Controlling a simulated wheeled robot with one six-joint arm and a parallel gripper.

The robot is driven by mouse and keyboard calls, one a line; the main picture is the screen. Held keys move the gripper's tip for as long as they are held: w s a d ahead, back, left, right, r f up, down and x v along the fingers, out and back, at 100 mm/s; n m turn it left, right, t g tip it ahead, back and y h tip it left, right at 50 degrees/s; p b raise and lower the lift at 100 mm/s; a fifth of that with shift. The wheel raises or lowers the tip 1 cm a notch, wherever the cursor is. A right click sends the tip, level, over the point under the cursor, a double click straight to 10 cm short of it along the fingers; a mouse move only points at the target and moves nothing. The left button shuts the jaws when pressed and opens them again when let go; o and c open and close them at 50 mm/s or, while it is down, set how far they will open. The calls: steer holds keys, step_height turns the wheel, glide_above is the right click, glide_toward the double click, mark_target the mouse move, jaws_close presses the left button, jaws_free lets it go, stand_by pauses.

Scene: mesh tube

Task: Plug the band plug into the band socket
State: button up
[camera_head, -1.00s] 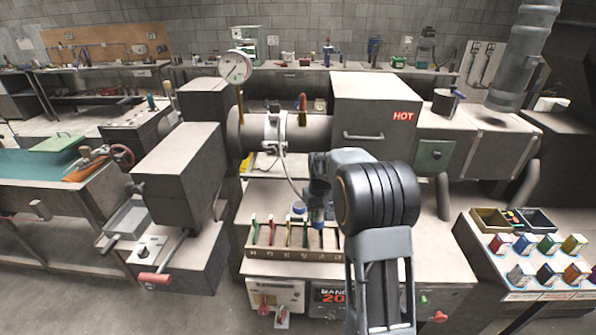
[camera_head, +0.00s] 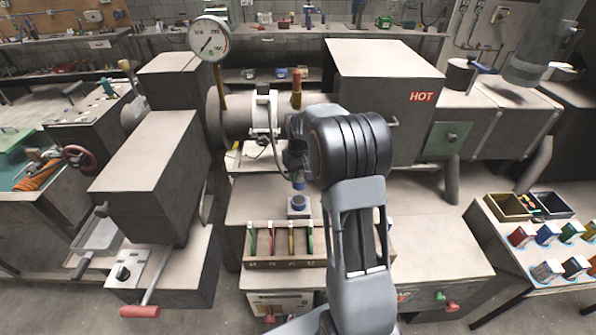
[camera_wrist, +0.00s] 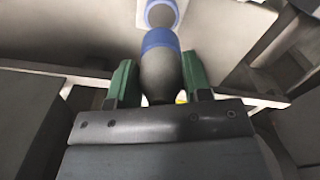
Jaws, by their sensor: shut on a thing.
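The band plug (camera_wrist: 158,66) is a dark grey rounded body with a blue ring. My gripper (camera_wrist: 160,80) is shut on it, with a green finger on each side. The plug's blue ring also shows in the head view (camera_head: 299,184), below my wrist. The band socket (camera_head: 298,203) is a small pale block with a blue-ringed round top on the bench. In the wrist view the socket (camera_wrist: 162,14) lies just beyond the plug's end, roughly in line with it. A small gap seems to lie between them. My arm hides most of the gripper in the head view.
A cable (camera_head: 277,153) hangs from the white band (camera_head: 264,115) around the barrel. A rack of coloured sticks (camera_head: 283,262) stands in front of the socket. The large box marked HOT (camera_head: 385,85) stands behind my arm. Bare bench (camera_head: 440,238) lies to the right.

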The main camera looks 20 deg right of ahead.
mark_target(299, 189)
steer(key=shift+f, duration=0.2)
steer(key=shift+a+f+b, duration=0.1)
steer(key=shift+f+b, duration=2)
steer(key=shift+f, duration=0.6)
steer(key=shift+f+b, duration=0.35)
steer(key=shift+f, duration=0.3)
stand_by(0.5)
steer(key=o, duration=0.9)
steer(key=shift+o, duration=0.2)
steer(key=shift+r, duration=0.1)
step_height(299, 189, up, 14)
steer(key=shift+f, duration=0.15)
